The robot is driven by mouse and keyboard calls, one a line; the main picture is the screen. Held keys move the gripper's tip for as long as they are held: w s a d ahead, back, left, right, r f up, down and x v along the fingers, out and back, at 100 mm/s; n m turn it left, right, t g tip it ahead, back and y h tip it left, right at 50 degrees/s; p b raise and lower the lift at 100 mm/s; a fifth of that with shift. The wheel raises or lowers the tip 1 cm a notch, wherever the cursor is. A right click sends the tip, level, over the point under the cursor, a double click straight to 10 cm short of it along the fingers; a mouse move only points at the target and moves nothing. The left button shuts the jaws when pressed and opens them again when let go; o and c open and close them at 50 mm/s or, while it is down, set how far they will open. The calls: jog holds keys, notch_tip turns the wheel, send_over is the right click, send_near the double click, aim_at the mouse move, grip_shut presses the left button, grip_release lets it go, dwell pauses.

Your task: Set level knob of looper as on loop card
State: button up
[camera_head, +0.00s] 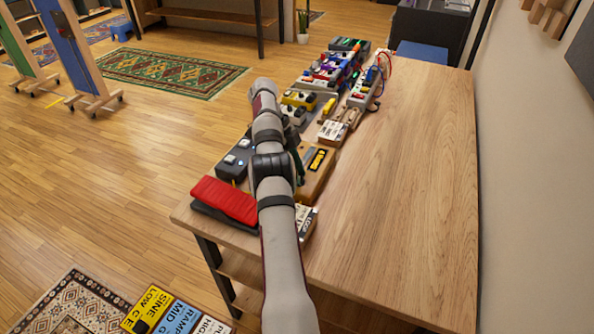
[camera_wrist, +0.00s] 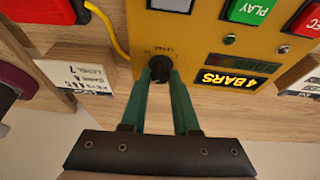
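The looper is a yellow box (camera_wrist: 205,40) with a lit "4 BARS" display (camera_wrist: 229,79). Its small black level knob (camera_wrist: 160,68), marked LEVEL, is near the box's edge in the wrist view. The green fingers of my gripper (camera_wrist: 160,72) stand on both sides of the knob, and their tips look closed against it. The knob's pointer cannot be made out. A white card (camera_wrist: 88,74) left of the looper has small print with "LEVEL 7". In the head view the looper (camera_head: 313,186) is partly behind my arm, which hides gripper and knob. A card (camera_head: 306,220) stands nearby.
A green PLAY button (camera_wrist: 249,10) and a red button (camera_wrist: 305,20) sit on the looper. A red pedal (camera_head: 224,200) and a dark pedal (camera_head: 233,160) are to the left. Several pedals line the table's far left. The table's right side (camera_head: 410,190) is clear.

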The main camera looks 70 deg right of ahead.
jog(key=o, duration=0.4)
jog(key=shift+r, duration=0.25)
notch_tip(320, 180, up, 4)
jog(key=shift+f, duration=0.1)
jog(key=s+r, duration=0.2)
jog(key=s, duration=0.2)
jog(key=s+a+r, duration=0.1)
jog(key=s+r, duration=0.1)
jog(key=s, duration=0.1)
jog(key=s+r, duration=0.2)
jog(key=s, duration=0.2)
jog(key=shift+s+a+r, duration=0.15)
jog(key=shift+s+r, duration=0.15)
jog(key=shift+r, duration=0.05)
